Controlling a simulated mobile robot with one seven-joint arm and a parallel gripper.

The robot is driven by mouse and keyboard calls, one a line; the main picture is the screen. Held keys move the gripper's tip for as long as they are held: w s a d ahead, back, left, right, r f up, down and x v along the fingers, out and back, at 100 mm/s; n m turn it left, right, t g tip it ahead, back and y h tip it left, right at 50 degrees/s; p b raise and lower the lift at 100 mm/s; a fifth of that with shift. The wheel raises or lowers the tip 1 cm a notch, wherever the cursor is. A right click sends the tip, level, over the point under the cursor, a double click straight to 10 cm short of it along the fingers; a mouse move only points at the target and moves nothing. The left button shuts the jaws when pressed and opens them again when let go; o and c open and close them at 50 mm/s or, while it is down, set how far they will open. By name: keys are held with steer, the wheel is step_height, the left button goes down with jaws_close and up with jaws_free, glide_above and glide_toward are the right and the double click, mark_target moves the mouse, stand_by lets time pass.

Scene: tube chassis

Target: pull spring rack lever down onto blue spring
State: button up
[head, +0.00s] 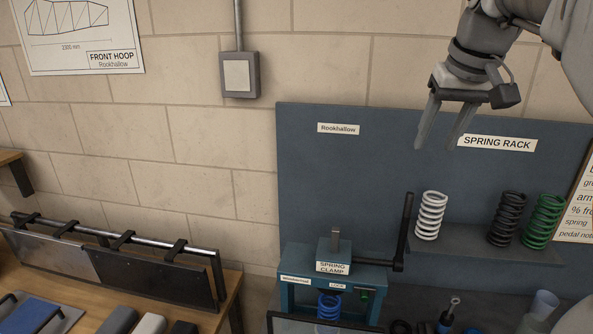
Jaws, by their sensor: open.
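The spring rack (360,150) is a blue-grey back panel with a labelled shelf on the right. In front of it at the lower middle stands a blue box labelled SPRING CLAMP (300,262). Its black lever (404,232) stands nearly upright on the clamp's right side, leaning slightly right at the top. The blue spring (329,305) sits upright under the clamp's top; its lower end is near the frame's bottom. My gripper (436,146) is open and empty, pointing down, above and slightly right of the lever, apart from it.
White (430,216), black (506,220) and green (543,222) springs stand on the rack's shelf, right of the lever. A workbench with a black-framed rail (150,258) is at the lower left. A clear cup (542,305) and small dark parts lie at the lower right.

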mark_target(411, 194)
steer(key=x, duration=1.7)
steer(key=shift+p, duration=0.35)
jaws_close()
stand_by(0.6)
